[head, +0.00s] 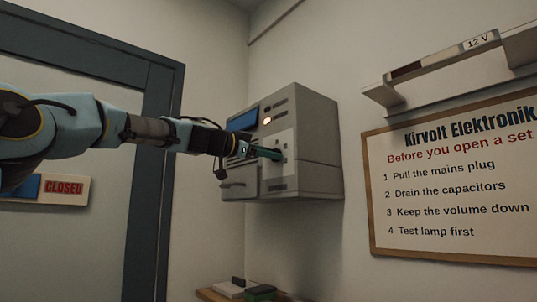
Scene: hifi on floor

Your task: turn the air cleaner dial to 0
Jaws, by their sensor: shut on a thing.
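The air cleaner (318,130) is a grey box mounted high on the wall near the corner. My arm reaches in from the left. My gripper (277,154) has its teal fingers at the control plate and is shut on the dial. The dial itself is hidden behind the fingers, so its setting and the 0 mark cannot be read.
A door with a dark frame (155,180) and a CLOSED sign (63,187) is at left. A notice board (455,255) and a 12 V rail (480,43) are on the right wall. Below the air cleaner, small items (262,292) lie on a wooden surface.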

